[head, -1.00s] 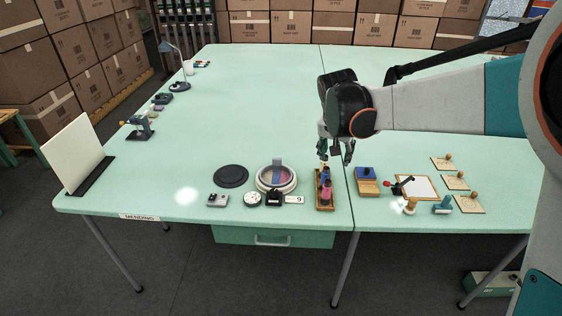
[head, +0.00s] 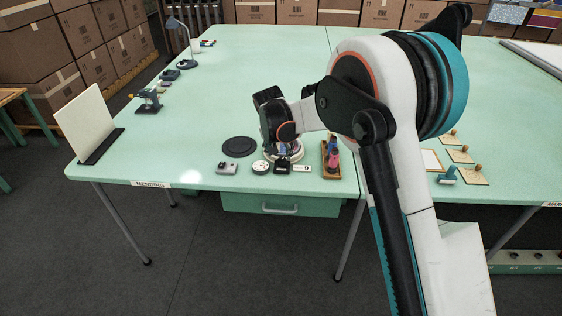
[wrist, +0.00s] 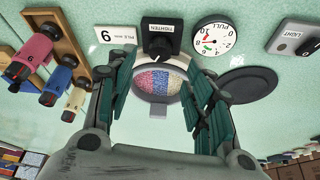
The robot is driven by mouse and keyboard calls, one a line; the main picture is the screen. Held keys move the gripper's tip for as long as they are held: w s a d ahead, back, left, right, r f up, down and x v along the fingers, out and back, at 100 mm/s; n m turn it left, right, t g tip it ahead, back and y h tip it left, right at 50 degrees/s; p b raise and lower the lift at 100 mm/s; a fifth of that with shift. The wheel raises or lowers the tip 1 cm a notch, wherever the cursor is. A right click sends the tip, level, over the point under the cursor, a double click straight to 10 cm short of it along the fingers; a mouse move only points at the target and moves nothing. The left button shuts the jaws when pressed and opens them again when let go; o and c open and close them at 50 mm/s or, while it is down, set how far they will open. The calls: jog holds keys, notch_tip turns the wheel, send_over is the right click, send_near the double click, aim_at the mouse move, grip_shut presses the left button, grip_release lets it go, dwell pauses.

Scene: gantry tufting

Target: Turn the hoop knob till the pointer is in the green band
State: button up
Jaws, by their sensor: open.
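The black hoop knob (wrist: 160,42), on a block marked TIGHTEN, stands at the hoop's edge; in the head view its block (head: 282,168) is at the table's front. The round white PULL dial (wrist: 211,38) is beside it and also shows in the head view (head: 261,167). The dial has red and green marks, too small to read the pointer against the band surely. The hoop (wrist: 143,97) holds multicoloured tufting. My gripper (wrist: 158,80) is open and empty, its teal fingers on either side of the hoop's view, pointing toward the knob. In the head view my wrist hides the fingertips.
A black disc (head: 239,147) and a grey light switch box (head: 227,168) lie left. The table's middle left is clear.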

aim_at(282, 159)
jog(key=b+x, duration=0.1)
jog(key=x, duration=0.5)
jog(key=shift+w+f+b, duration=0.2)
jog(key=shift+b, duration=0.2)
jog(key=c, duration=1.1)
